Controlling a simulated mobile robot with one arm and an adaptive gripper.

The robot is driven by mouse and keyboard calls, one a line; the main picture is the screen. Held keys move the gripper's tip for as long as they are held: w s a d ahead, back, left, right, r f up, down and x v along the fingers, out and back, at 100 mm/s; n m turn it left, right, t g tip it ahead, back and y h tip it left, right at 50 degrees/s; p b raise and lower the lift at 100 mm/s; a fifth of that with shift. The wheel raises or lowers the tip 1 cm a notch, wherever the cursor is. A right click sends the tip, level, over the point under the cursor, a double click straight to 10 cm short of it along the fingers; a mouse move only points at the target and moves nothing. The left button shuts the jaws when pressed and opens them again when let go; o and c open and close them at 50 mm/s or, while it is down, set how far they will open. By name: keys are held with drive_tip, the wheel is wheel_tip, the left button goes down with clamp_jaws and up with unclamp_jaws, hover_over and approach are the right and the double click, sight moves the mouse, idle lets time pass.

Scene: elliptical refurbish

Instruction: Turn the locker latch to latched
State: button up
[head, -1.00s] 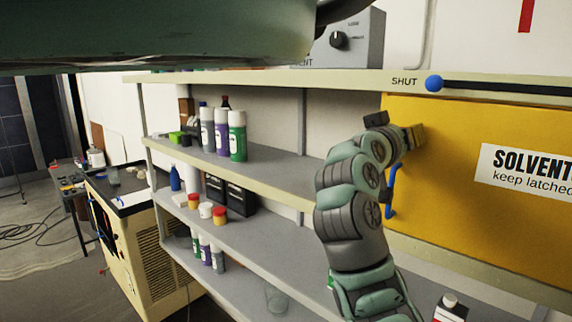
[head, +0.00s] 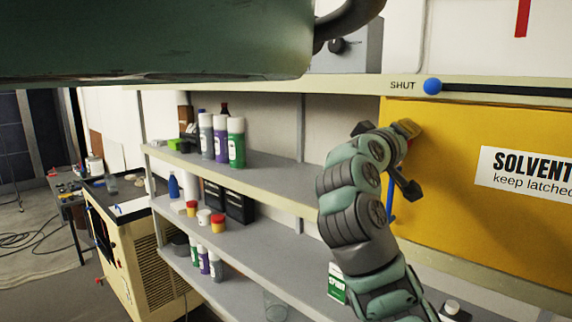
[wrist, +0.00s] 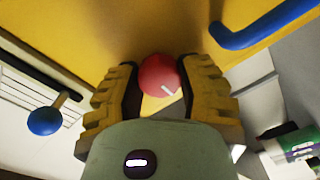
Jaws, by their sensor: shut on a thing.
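The yellow locker door (head: 450,220) fills the right of the head view, with a "SOLVENT, keep latched" label (head: 520,172). In the wrist view, a round red latch knob (wrist: 158,72) with a white mark stands on the yellow door. My gripper (wrist: 160,88) is shut on this knob, one finger on each side. In the head view my gripper (head: 408,130) is at the door's upper left, and my wrist mostly hides the knob. The blue door handle (head: 391,208) is below my gripper; it also shows in the wrist view (wrist: 265,25).
A blue ball-ended slider (head: 432,86) beside the word "SHUT" is above the door. Shelves (head: 270,175) to the left hold spray cans (head: 236,142), jars and dark bins (head: 240,203). A grey box with a dial (head: 350,55) stands above.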

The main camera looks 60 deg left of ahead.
idle(0.4)
drive_tip(key=o, duration=1.2)
drive_tip(key=v, duration=1.2)
drive_tip(key=shift+s, duration=0.1)
